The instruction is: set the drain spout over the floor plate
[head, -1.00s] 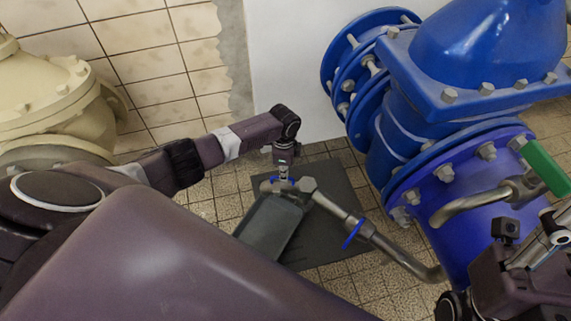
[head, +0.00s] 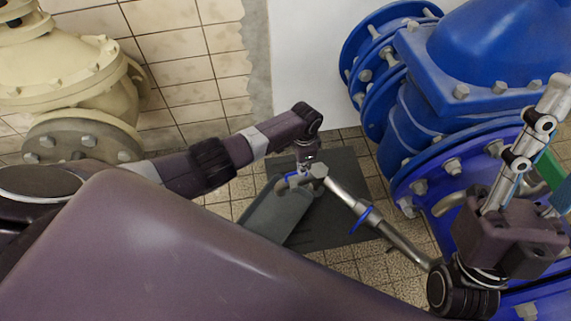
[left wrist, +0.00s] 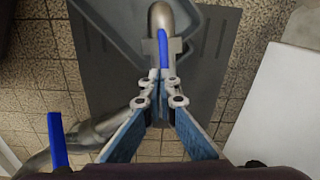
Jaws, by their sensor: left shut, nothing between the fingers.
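The drain spout (head: 343,196) is a jointed grey metal pipe with blue levers, rising from the lower right. Its far end is above the dark floor plate (head: 338,215) and close to a grey tray. My left gripper (head: 300,176) is above that end and partly hides it. In the left wrist view my left gripper (left wrist: 160,76) is shut and empty, its tips close to a blue lever (left wrist: 163,48) on the spout's end (left wrist: 163,18); contact cannot be told. The pipe also shows at lower left (left wrist: 88,134). My right gripper (head: 540,140) is at the right edge, partly cut off.
The grey tray (head: 268,212) lies over the plate's left part. A cream valve (head: 75,90) is at the left. Tiled floor shows around the plate.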

